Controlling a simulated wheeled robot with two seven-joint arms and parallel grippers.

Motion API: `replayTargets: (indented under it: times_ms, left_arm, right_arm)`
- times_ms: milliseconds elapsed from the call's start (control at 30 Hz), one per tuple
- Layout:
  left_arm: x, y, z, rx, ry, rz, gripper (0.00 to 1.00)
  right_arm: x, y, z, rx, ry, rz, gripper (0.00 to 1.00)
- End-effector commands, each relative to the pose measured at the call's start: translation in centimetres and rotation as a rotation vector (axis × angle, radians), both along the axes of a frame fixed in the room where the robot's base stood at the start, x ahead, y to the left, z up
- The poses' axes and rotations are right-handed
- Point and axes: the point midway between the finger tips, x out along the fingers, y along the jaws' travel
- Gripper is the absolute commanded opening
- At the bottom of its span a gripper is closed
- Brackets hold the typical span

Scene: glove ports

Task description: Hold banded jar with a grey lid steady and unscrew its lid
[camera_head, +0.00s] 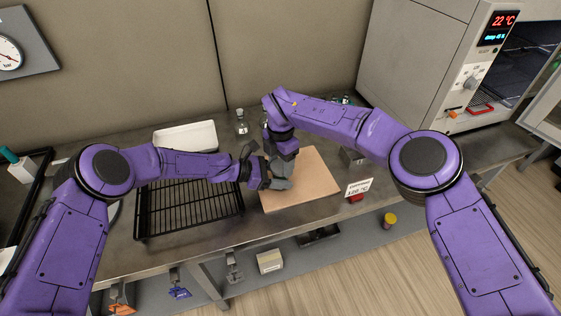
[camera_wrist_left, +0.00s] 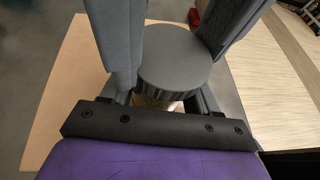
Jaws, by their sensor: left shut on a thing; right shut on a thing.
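The banded jar (camera_wrist_left: 157,103) stands on the tan board, mostly hidden by my grippers. In the left wrist view a pale strip of its body shows under the round grey lid (camera_wrist_left: 173,62), which sits on top of it. My left gripper (camera_head: 268,178) comes in low from the left and is shut on the jar's body. My right gripper (camera_head: 282,170) points down from above and is shut on the lid, with grey fingers on both sides of it. The bands and the seam between lid and jar cannot be made out.
The tan board (camera_head: 318,183) has bare room on its right. A black wire rack (camera_head: 190,213) and white tray (camera_head: 185,136) lie to the left. A small bottle (camera_head: 241,123) stands behind.

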Motion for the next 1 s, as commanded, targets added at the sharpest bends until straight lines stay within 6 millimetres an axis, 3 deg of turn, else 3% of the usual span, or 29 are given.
replayTargets:
  times_ms: [100,367,400,467,500,767,1000]
  left_arm:
    - [0.0,0.0,0.0,0.0,-0.001,-0.001,0.0]
    - [-0.1,0.0,0.0,0.0,0.0,-0.002,0.0]
    - [-0.1,0.0,0.0,0.0,0.0,-0.002,0.0]
    - [-0.1,0.0,0.0,0.0,0.0,-0.002,0.0]
    - [-0.1,0.0,0.0,0.0,0.0,-0.002,0.0]
    - [0.0,-0.1,0.0,-0.001,0.0,-0.002,0.0]
    - [0.0,0.0,0.0,0.0,-0.001,-0.001,0.0]
  right_arm:
    - [0.1,0.0,0.1,0.0,-0.002,0.105,0.26]
    - [0.1,-0.1,0.1,0.0,-0.003,0.12,0.26]
    - [0.1,-0.1,0.1,0.0,-0.003,0.119,0.65]
    - [0.1,-0.1,0.1,0.0,-0.003,0.119,0.85]
    - [0.1,-0.1,0.1,0.0,-0.003,0.119,0.88]
    - [0.1,0.0,0.4,0.0,-0.002,0.118,0.88]
    - [0.1,0.0,3.9,0.001,-0.003,0.117,0.88]
